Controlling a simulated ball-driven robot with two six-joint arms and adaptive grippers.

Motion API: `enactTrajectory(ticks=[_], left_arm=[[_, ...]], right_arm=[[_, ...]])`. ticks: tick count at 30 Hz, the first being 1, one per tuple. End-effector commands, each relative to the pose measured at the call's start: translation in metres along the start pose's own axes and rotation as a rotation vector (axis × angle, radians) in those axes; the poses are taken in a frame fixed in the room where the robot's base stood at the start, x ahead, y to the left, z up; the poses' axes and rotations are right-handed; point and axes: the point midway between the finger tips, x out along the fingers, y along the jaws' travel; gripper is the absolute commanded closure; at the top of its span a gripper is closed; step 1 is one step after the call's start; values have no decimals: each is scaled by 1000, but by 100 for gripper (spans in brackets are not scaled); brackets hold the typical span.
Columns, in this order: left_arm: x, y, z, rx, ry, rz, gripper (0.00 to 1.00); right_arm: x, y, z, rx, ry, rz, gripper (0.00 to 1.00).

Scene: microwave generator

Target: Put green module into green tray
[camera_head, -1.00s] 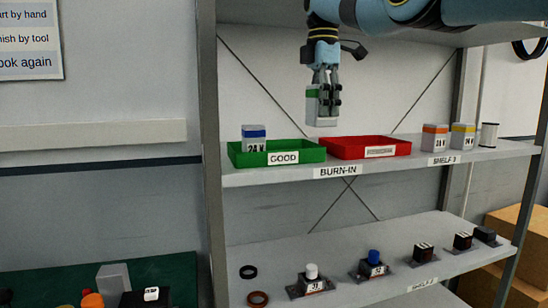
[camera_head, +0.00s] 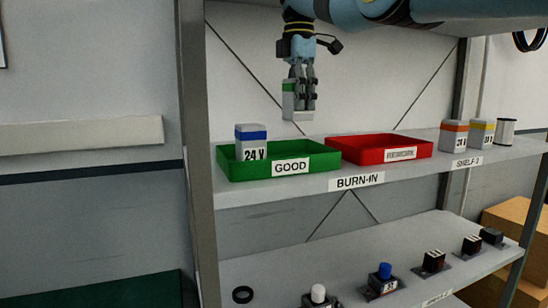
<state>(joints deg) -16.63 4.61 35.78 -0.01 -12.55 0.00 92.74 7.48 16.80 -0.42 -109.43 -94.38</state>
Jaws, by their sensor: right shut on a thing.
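My right gripper (camera_head: 301,88) hangs down from above in front of the upper shelf. It is shut on a light grey module with a green band (camera_head: 289,97), held upright. The module is above the level of the trays and clear of them, over the right part of the green tray as seen here. The green tray (camera_head: 236,177), labelled GOOD, sits at the left of the upper shelf. A module with a blue band (camera_head: 251,142), marked 24 V, stands at the tray's left end. The rest of the tray looks empty. My left gripper is not in view.
A red tray (camera_head: 345,152) sits right of the green one. Orange-banded (camera_head: 454,136) and yellow-banded (camera_head: 481,134) modules and a spool (camera_head: 505,132) stand further right. A shelf post (camera_head: 195,150) rises left of the green tray. The lower shelf holds several small devices.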

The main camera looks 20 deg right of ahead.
Motion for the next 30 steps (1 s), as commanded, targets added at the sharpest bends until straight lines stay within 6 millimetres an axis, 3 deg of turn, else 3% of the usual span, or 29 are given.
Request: enactTrajectory(ticks=[3, 10, 18, 30], left_arm=[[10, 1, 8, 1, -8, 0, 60], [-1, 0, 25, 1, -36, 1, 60], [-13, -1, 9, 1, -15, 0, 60], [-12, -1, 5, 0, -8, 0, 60]], right_arm=[[27, 0, 0, 0, -1, -3, 97], [53, 0, 0, 0, 0, -3, 97], [90, -1, 0, 1, 0, -3, 97], [98, -1, 0, 0, 0, -2, 97]])
